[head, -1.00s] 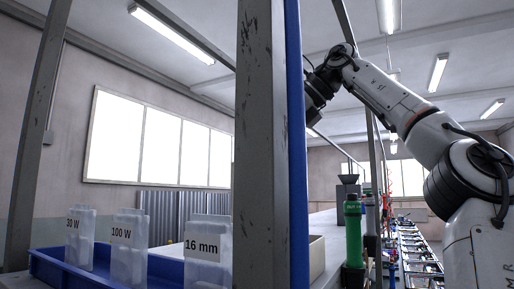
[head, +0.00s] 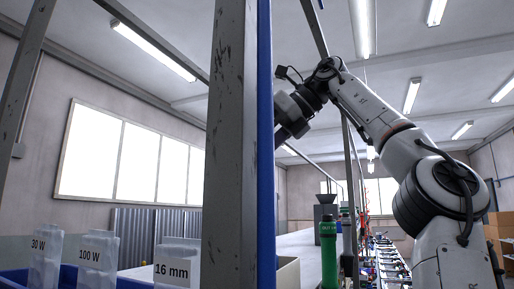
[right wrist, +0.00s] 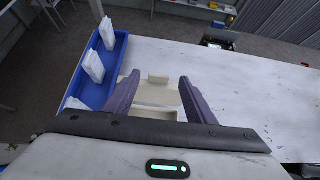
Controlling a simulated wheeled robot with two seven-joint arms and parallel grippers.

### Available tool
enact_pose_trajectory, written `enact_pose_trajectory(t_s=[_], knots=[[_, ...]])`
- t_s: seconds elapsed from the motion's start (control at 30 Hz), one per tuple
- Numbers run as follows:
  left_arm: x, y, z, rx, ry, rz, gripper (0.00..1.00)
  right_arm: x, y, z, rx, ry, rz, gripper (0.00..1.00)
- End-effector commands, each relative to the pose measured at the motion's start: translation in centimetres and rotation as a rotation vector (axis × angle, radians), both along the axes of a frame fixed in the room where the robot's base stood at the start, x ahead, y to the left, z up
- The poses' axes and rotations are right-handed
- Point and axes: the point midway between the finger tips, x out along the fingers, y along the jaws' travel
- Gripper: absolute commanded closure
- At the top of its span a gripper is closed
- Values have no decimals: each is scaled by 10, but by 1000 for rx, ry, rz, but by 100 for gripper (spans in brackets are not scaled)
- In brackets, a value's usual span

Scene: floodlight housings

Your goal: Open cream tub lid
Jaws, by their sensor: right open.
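The cream tub (right wrist: 154,96) stands on the white table in the right wrist view, below and between the two purple fingers of my right gripper (right wrist: 153,82). A small cream tab (right wrist: 158,78) shows at its far side, and I cannot tell how far its lid is open. In the head view only part of a cream box (head: 288,272) shows beside the post. My right gripper is open, with nothing visibly held; in the head view its end (head: 284,132) is partly hidden by the post. My left gripper is not in view.
A blue tray (right wrist: 98,92) with white labelled bags (head: 97,255) lies left of the tub. A grey post (head: 229,150) with a blue edge blocks the head view's middle. A green bottle (head: 328,255) stands right of it. The white table (right wrist: 230,85) is largely clear to the right.

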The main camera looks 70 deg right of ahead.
Motion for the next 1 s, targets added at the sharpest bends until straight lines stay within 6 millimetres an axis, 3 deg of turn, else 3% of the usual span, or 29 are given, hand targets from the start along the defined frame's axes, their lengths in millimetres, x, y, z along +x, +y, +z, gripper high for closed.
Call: enact_pose_trajectory(t_s=[0.13,0.4,1.0], knots=[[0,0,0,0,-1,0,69,-18,1,15,-1,-4,-4,50],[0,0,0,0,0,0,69,-32,1,28,-6,-4,-2,50],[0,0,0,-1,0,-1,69,-36,1,29,0,-2,-1,50]])
